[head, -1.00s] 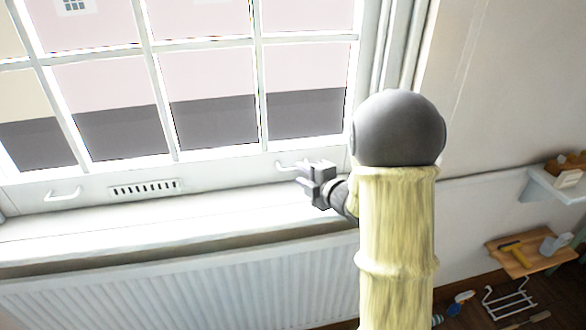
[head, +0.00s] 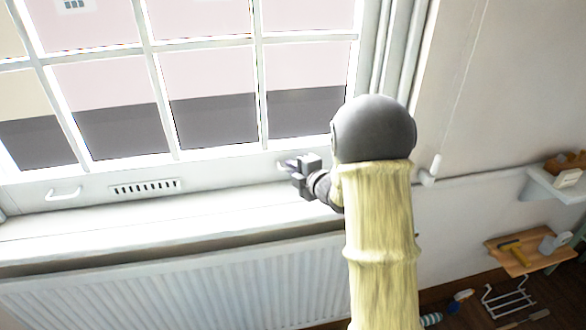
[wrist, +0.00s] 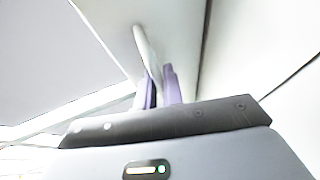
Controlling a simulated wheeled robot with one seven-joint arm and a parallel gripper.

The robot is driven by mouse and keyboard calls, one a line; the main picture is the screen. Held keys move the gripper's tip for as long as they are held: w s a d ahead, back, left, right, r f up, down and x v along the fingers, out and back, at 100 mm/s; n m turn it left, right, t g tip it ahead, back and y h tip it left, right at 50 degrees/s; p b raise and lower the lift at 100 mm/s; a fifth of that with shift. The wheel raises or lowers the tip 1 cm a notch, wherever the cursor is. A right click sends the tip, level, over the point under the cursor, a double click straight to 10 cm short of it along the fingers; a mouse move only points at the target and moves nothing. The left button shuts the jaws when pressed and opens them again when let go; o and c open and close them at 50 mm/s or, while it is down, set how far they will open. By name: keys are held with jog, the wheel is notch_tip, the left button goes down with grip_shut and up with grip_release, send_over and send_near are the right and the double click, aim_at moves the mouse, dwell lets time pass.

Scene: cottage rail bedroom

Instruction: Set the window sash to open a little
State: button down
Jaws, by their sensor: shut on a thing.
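The white window sash (head: 225,160) has several panes and stands above the sill, its bottom rail low against it. I see no clear gap under it. My gripper (head: 290,167) is at the right end of the bottom rail, shut on the right sash handle (head: 281,163), which it mostly hides in the head view. In the wrist view the purple fingers (wrist: 159,88) close about the white handle (wrist: 143,45). A second handle, the left sash handle (head: 63,193), is free on the rail's left part.
A slotted vent (head: 146,187) sits on the rail between the handles. The sill (head: 130,222) is bare, with a radiator (head: 170,290) below. A cord pull (head: 436,166) hangs right of my arm. A wall shelf (head: 560,188) and wooden board (head: 520,253) are far right.

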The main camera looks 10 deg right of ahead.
aim_at(293, 137)
jog(key=shift+r, duration=0.1)
notch_tip(293, 137, up, 10)
jog(key=p, duration=0.4)
jog(key=shift+r, duration=0.1)
jog(key=c, duration=1.5)
grip_release()
jog(key=shift+f, duration=0.2)
jog(key=shift+c, duration=0.2)
jog(key=shift+s, duration=0.1)
jog(key=b+v, duration=0.1)
jog(key=v, duration=1.6)
